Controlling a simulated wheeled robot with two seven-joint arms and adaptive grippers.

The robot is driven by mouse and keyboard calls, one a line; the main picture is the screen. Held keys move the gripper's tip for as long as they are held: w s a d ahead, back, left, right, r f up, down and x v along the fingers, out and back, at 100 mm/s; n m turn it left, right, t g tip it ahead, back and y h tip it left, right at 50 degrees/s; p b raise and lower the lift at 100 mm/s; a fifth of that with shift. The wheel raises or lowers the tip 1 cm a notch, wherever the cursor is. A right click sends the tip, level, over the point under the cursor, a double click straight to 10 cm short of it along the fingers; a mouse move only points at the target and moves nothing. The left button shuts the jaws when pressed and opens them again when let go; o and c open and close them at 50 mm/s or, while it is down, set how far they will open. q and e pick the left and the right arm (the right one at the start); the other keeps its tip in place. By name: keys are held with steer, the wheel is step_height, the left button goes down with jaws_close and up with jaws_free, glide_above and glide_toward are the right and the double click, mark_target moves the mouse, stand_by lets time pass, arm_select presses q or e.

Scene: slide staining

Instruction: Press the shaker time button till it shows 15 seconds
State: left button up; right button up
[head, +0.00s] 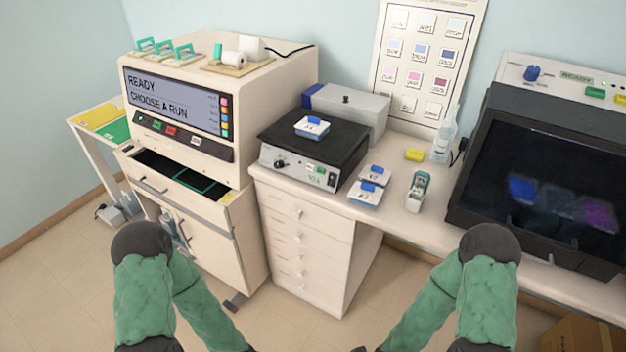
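The shaker (268,166) stands on the white drawer cabinet in the middle, with a flat black top. Its pale front panel carries a dark round knob (280,163), a small green and red group of buttons and a dark switch at the right end. A small display (312,177) sits below the buttons; its digits are too small to read. A white box with a blue clip (313,126) rests on the black top. My two green-sleeved arms reach down to the bottom edge, well short of the shaker. Both grippers are out of the picture.
Two similar blue-clipped boxes (364,194) and a small grey-green device (417,191) stand right of the shaker. A large stainer (209,158) reading "READY CHOOSE A RUN" stands left, its drawer open. A dark-windowed machine (540,190) stands right.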

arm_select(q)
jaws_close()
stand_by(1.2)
